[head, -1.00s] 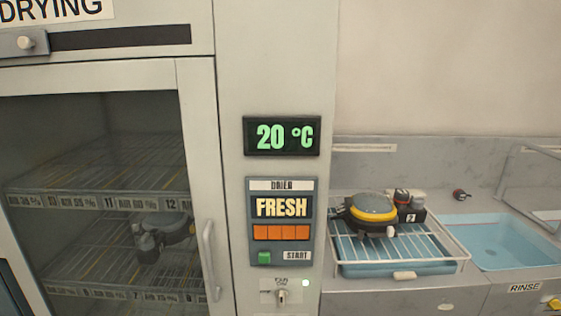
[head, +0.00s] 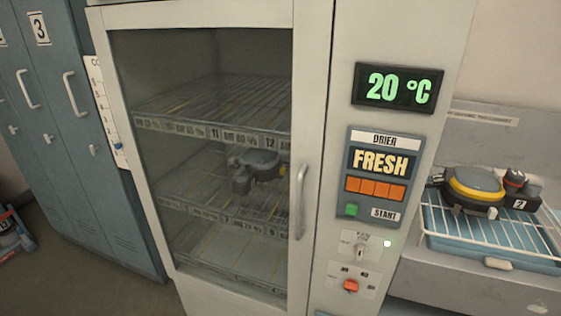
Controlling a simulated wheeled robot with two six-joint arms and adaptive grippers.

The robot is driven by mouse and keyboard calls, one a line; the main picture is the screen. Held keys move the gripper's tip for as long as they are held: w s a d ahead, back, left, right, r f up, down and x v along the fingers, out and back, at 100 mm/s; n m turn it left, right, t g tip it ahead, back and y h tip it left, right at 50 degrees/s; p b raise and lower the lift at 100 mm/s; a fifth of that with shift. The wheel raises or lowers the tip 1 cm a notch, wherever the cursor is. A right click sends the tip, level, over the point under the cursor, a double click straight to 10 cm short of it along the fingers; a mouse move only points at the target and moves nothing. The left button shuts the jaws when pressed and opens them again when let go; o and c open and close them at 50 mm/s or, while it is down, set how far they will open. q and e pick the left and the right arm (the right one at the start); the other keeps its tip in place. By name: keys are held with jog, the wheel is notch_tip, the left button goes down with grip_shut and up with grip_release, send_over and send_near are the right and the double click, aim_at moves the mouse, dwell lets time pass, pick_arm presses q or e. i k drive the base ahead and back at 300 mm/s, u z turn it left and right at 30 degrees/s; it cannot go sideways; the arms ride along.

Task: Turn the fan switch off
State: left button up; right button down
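The fan switch (head: 360,252) is a small toggle on a pale plate labelled FAN, low on the drying cabinet's control column. A small light (head: 388,243) beside it glows green-white. The toggle's exact position is too small to tell. Above it, the drier panel (head: 378,180) reads FRESH, with a green START button (head: 351,210) and orange blocks. The display (head: 398,87) reads 20 °C. Neither of my grippers is in the head view.
Below the fan switch is an orange-red knob (head: 351,286). The cabinet's glass door (head: 205,150) is closed, with a vertical handle (head: 299,200); a dark mask unit (head: 256,168) sits on a rack inside. Blue lockers (head: 75,150) stand left. A wire rack (head: 485,238) holding a yellow-ringed unit (head: 474,187) is right.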

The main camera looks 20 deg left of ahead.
aim_at(360, 249)
jog(key=z, duration=0.4)
jog(key=k, duration=1.1)
jog(key=z, duration=1.55)
jog(key=i, duration=0.65)
jog(key=u, duration=0.6)
jog(key=i, duration=0.6)
jog(key=u, duration=0.7)
